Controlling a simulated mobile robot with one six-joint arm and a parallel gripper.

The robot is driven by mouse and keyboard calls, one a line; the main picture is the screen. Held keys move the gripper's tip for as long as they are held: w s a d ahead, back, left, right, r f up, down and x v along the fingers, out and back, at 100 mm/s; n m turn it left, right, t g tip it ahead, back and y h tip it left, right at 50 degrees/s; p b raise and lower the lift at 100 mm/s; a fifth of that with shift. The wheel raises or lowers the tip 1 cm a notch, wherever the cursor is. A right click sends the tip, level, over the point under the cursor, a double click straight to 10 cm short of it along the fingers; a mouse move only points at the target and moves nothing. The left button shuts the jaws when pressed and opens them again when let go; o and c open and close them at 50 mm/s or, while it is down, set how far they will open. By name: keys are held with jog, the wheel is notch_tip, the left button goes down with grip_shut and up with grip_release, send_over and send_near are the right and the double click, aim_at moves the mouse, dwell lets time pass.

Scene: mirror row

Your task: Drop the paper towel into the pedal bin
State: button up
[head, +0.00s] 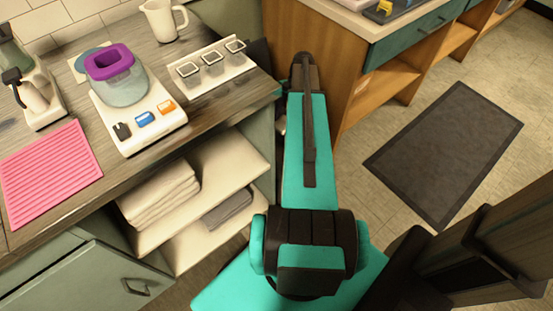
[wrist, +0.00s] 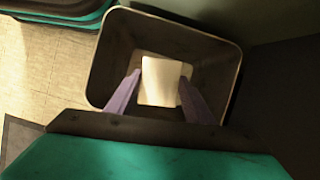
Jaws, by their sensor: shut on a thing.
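In the wrist view the paper towel (wrist: 161,80) is a small pale folded piece between the two purple fingertips of my gripper (wrist: 160,92). My gripper is shut on it. The towel and fingertips show within the outline of the bin's mouth. I cannot tell how far below the rim they are. In the head view my teal arm hides the gripper, the towel and most of what lies beyond it.
In the head view a counter (head: 215,118) at left holds a scale (head: 137,120) with a purple-rimmed container (head: 110,62), a pink mat (head: 50,172) and a white jug (head: 165,18). Folded towels (head: 160,195) lie on the shelf below. A dark floor mat (head: 445,150) lies at right.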

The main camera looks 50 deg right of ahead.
jog(key=shift+f+b, duration=0.6)
jog(key=shift+f, duration=0.45)
jog(key=o, duration=1.1)
jog(key=p+v, duration=0.1)
jog(key=v, duration=1.3)
jog(key=shift+p, duration=0.35)
